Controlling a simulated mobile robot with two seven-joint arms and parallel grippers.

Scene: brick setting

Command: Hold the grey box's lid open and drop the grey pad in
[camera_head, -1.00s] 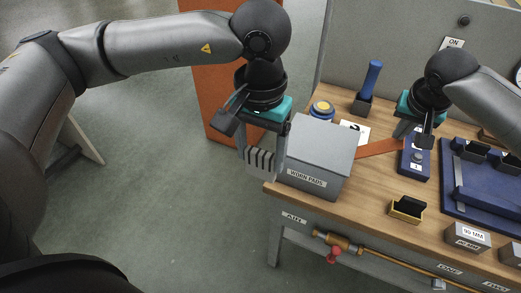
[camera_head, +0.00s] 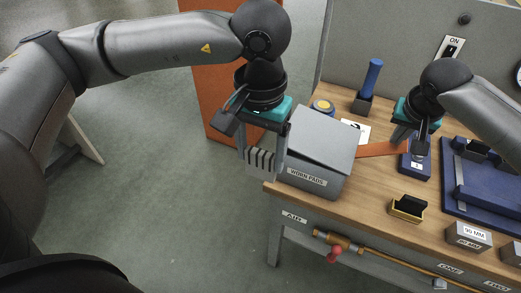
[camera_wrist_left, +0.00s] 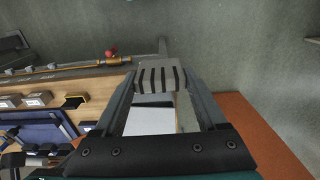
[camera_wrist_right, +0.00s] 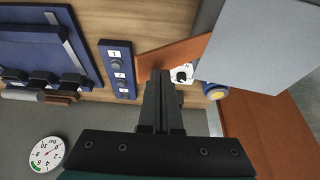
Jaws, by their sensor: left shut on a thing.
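The grey box (camera_head: 310,180), labelled "WORN PADS", stands at the table's left corner. Its grey lid (camera_head: 318,138) is slightly tilted, with a narrow dark gap at the right. An orange lever (camera_head: 380,149) sticks out from the box's right side. My left gripper (camera_head: 263,150) is shut on the grey pad (camera_head: 259,160), which has dark stripes, and holds it left of the box, beyond the table edge. The pad also shows in the left wrist view (camera_wrist_left: 160,78). My right gripper (camera_wrist_right: 163,78) is shut, its tips at the lever's free end; contact is hard to tell.
A blue switch block (camera_wrist_right: 117,68) stands beside the lever's end. A yellow-topped button (camera_head: 323,107) and a blue-handled tool (camera_head: 369,85) stand behind the box. A small yellow-edged holder (camera_head: 407,209) and a blue tray (camera_head: 485,190) are to the right.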

